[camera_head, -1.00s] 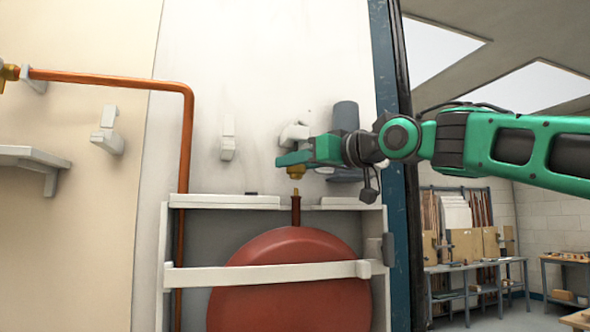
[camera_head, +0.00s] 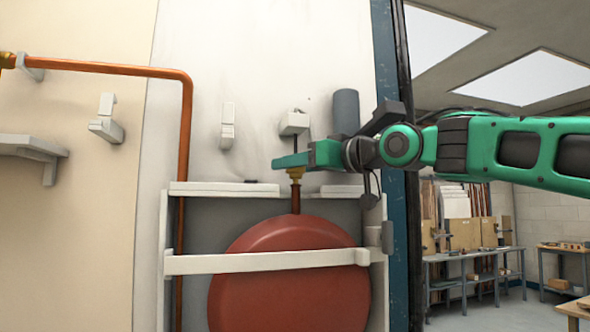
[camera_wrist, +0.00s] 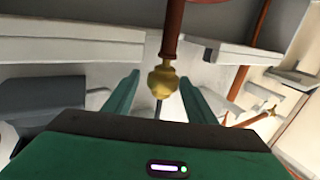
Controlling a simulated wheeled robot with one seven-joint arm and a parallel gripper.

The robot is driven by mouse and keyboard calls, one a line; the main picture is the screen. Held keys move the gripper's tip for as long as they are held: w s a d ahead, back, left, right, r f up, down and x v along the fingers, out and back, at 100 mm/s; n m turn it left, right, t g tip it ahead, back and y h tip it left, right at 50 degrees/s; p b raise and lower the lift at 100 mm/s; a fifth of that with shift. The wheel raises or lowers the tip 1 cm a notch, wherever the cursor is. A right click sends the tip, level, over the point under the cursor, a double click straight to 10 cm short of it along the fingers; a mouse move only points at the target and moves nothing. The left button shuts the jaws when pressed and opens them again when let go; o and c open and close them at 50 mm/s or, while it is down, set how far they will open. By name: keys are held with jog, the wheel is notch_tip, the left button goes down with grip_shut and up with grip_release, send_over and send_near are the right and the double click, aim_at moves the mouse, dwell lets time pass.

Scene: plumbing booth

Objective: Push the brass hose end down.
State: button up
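The brass hose end (camera_head: 295,176) sits on top of a short upright copper-coloured stub (camera_head: 295,200) above the red round tank (camera_head: 290,275). They appear to touch. My gripper (camera_head: 288,161) is level just above the brass hose end in the head view. In the wrist view my gripper (camera_wrist: 160,92) shows its two green fingers apart, with the brass hose end (camera_wrist: 162,82) between them and visible gaps on both sides. A thin dark hose (camera_head: 297,145) runs up from behind my gripper to a white wall holder (camera_head: 293,123). Its lower part is hidden.
A white frame with a crossbar (camera_head: 220,263) surrounds the tank. A grey cylinder (camera_head: 346,112) stands behind the gripper. A copper pipe (camera_head: 187,140) runs down at the left. A blue post (camera_head: 388,60) stands close by the arm. The wall left of the gripper has small white brackets (camera_head: 228,125).

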jog(key=shift+s+d+r, duration=0.15)
jog(key=shift+s+d, duration=0.2)
jog(key=shift+s, duration=0.05)
jog(key=v, duration=0.9)
jog(key=shift+s+d, duration=0.2)
jog(key=shift+d, duration=0.1)
